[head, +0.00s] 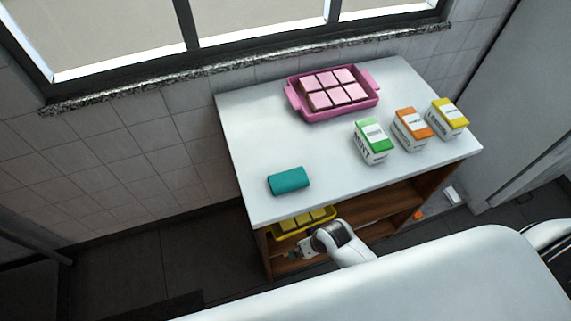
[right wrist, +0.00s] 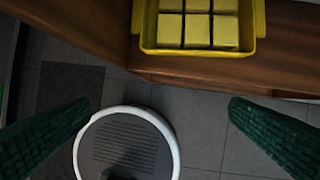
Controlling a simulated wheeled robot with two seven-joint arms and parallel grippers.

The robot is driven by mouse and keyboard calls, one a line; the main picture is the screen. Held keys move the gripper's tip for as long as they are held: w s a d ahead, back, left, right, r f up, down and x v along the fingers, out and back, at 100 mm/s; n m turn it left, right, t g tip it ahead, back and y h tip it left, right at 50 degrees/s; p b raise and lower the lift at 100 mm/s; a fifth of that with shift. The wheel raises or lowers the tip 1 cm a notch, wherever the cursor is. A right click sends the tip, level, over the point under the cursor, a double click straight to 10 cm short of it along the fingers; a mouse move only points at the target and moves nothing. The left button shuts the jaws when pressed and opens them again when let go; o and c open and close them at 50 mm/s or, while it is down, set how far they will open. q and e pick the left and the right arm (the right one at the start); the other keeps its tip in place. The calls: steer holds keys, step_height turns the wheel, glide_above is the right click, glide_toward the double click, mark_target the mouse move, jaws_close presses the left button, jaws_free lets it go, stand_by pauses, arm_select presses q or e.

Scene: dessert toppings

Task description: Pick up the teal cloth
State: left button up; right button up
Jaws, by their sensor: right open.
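The teal cloth (head: 289,181) lies folded on the white tabletop (head: 245,140), near its front left corner. My right gripper (head: 293,253) is below the tabletop's level, in front of the table's open shelf and apart from the cloth. In the right wrist view my right gripper (right wrist: 160,106) has its dark green fingers wide apart with nothing between them. The cloth is not in the right wrist view. My left gripper is in neither view.
A pink tray (head: 292,97) of pink squares stands at the back. Green (head: 371,141), orange (head: 411,129) and yellow (head: 448,118) cartons stand at the right. A yellow tray (head: 281,237) of yellow blocks sits on the shelf below; it also shows in the wrist view (right wrist: 148,40).

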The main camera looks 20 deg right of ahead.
steer(key=w+a+r+n+y+p, duration=0.1)
steer(key=a+r+p, duration=0.2)
steer(key=r, duration=1.1)
steer(key=a+r+y+p, duration=0.1)
steer(key=a+r+p, duration=0.15)
steer(key=r, duration=1.05)
step_height(320, 180, up, 4)
steer(key=m+g+h, duration=0.2)
steer(key=g+h, duration=0.1)
glide_above(288, 178)
step_height(288, 178, down, 7)
steer(key=shift+w+r+p, duration=0.1)
steer(key=shift+w+p, duration=0.05)
steer(key=shift+p, duration=0.4)
steer(key=f, duration=0.1)
steer(key=f+p, duration=0.1)
steer(key=f, duration=0.2)
steer(key=shift+s+f+p, duration=0.1)
steer(key=shift+s+p, duration=0.15)
steer(key=shift+p, duration=0.1)
steer(key=shift+f, duration=0.55)
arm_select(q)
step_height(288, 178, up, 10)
arm_select(e)
steer(key=c, duration=0.8)
